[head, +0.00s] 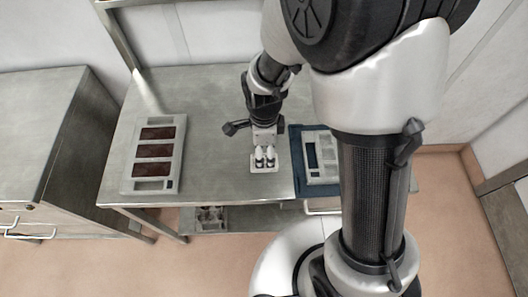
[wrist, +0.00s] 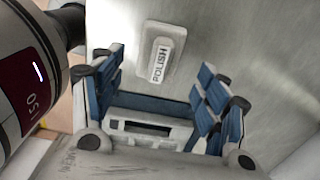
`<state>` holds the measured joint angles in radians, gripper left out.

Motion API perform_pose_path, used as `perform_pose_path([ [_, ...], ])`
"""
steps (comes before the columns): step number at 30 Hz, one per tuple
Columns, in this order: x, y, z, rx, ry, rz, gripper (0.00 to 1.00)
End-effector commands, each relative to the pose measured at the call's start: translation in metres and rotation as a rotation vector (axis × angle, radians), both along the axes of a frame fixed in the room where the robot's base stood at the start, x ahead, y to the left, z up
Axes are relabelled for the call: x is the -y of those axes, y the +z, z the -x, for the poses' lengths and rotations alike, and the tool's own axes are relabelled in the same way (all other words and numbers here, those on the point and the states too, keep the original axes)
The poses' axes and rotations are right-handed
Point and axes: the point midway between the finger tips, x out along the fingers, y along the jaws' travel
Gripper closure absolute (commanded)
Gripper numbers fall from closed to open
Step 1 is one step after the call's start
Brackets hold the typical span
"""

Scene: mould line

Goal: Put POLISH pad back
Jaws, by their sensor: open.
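The POLISH pad (wrist: 160,56) is a pale rounded block with a white label reading POLISH. It lies on the bare grey metal table, left of the blue mat. In the head view a small pale plate (head: 257,168), likely this pad, shows under my gripper (head: 264,156). My gripper is open, pointing down at the pad. In the wrist view its blue-padded fingers (wrist: 161,76) are spread, with the pad seen between and beyond the tips. No grip on it shows; the exact height gap is hard to tell.
Right of the gripper, a pale grey tray (head: 311,133) with a dark slot lies on the blue mat (head: 297,165), partly hidden by my arm. At the left, another tray (head: 178,145) holds dark red blocks. Free table (head: 205,125) lies between. A grey cabinet (head: 35,125) stands further left.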

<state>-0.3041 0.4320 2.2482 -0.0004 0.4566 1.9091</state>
Motion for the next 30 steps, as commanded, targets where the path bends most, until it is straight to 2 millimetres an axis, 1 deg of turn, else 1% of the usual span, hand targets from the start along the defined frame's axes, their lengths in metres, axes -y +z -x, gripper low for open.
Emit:
perform_pose_path([
  [1, 0.0, 0.017, -0.001, 0.006, 0.0, -0.002, 0.32],
  [3, 0.0, 0.031, -0.001, 0.005, 0.0, -0.002, 0.32],
  [6, 0.0, 0.049, 0.0, 0.004, 0.0, -0.001, 0.32],
  [9, 0.0, 0.062, 0.0, 0.002, 0.0, -0.001, 0.32],
  [12, 0.0, 0.069, 0.0, 0.0, 0.0, 0.0, 0.32],
  [18, 0.001, 0.074, 0.001, 0.002, 0.005, 0.0, 0.32],
  [20, 0.003, 0.079, 0.001, 0.01, 0.028, -0.003, 0.32],
  [23, 0.013, 0.103, 0.004, 0.043, 0.138, -0.008, 0.32],
  [25, 0.024, 0.128, 0.009, 0.084, 0.271, -0.008, 0.32],
  [28, 0.045, 0.168, 0.026, 0.15, 0.513, 0.013, 0.32],
  [30, 0.059, 0.192, 0.041, 0.195, 0.693, 0.041, 0.32],
])
